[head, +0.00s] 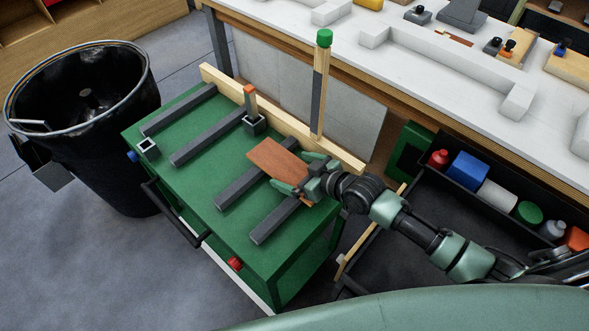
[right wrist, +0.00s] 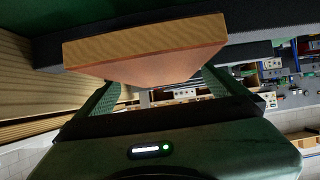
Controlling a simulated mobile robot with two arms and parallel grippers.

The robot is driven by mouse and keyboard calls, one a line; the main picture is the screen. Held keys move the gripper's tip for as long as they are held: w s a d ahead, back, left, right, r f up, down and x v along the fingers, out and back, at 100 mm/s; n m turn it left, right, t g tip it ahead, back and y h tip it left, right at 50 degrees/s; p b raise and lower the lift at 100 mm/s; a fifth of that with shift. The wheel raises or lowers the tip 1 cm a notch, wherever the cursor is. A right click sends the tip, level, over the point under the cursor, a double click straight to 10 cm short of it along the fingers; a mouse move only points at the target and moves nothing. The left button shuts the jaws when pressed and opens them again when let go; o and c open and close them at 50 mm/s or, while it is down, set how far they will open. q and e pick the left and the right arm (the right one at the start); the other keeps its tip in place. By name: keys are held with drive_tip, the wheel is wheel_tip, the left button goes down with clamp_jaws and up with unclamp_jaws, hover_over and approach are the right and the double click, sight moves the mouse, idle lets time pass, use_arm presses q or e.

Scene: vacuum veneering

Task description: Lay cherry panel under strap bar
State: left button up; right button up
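The cherry panel (head: 276,161) is a flat reddish-brown board over the right part of the green cabinet top, lying across or just above the dark bars; I cannot tell whether it touches them. My right gripper (head: 301,177) has its fingers on both sides of the panel's right end and appears shut on it. In the right wrist view the panel's end (right wrist: 145,42) fills the space between the fingers. Several dark grey bars (head: 207,138) lie parallel across the green top; which one is the strap bar I cannot tell. My left gripper is not in view.
An upright post with a green cap (head: 324,38) and a short orange-topped post (head: 250,99) rise near the cabinet's wooden back rail (head: 222,83). A black bin (head: 125,150) stands at left. A white-topped workbench (head: 400,70) runs behind. A dark tray of bottles (head: 440,195) is at right.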

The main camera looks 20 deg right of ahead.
drive_tip(key=v, duration=0.8)
drive_tip(key=shift+f, duration=0.1)
